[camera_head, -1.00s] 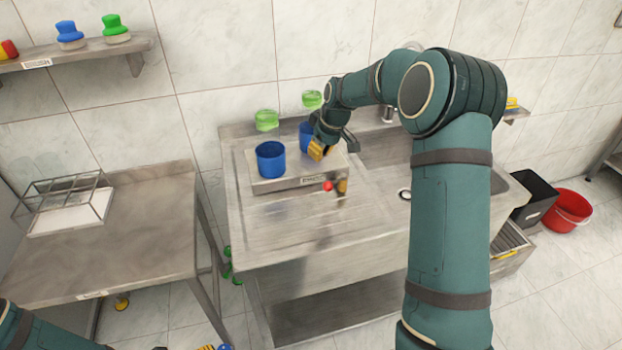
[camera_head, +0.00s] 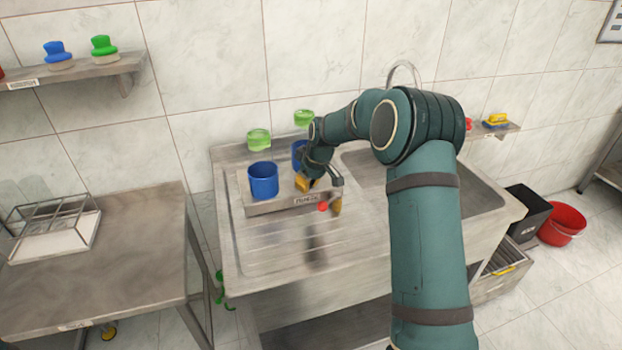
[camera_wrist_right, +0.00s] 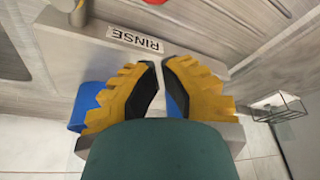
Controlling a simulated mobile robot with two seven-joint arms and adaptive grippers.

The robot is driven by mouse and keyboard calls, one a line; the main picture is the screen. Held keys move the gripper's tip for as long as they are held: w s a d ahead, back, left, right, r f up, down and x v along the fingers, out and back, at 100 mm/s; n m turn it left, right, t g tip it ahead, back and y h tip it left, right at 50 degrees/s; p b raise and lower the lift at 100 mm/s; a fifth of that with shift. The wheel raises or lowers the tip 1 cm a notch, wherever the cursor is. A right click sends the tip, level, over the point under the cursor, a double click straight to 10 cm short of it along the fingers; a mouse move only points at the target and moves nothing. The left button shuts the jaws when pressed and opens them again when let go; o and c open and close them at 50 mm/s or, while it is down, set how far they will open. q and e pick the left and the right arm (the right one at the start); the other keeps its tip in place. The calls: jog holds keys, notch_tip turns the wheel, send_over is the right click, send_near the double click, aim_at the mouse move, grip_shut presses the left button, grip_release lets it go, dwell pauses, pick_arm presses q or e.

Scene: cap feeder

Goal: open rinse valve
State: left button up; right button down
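A red knob (camera_head: 322,206) and a yellow-brown piece (camera_head: 337,207) sit side by side at the front of a grey ledge (camera_head: 266,208) on the sink; which part is the valve handle I cannot tell. The red part (camera_wrist_right: 178,9) and the yellow piece (camera_wrist_right: 76,10) show at the top edge of the right wrist view. A RINSE label (camera_wrist_right: 135,39) is on the ledge near them. My right gripper (camera_wrist_right: 160,63), with yellow fingers and black pads, is over the ledge, apart from the knob. A narrow empty gap shows between its fingertips. My left gripper is out of view.
A blue cup (camera_head: 264,181) stands on the ledge left of my right gripper. A second blue cup (camera_head: 298,155) is partly hidden behind it. Green items (camera_head: 259,139) are behind the ledge. The draining surface (camera_head: 280,250) in front is clear.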

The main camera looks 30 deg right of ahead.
aim_at(330, 200)
jog(key=x, duration=0.4)
jog(key=shift+f, duration=0.35)
jog(key=shift+s+d+r, duration=0.15)
jog(key=shift+s+d, duration=0.05)
jog(key=shift+s, duration=0.4)
jog(key=shift+s+d+r, duration=0.1)
jog(key=shift+s+d, duration=0.15)
jog(key=shift+s, duration=0.3)
jog(key=shift+s+d+r, duration=0.15)
jog(key=shift+s+d, duration=0.05)
jog(key=shift+s, duration=0.4)
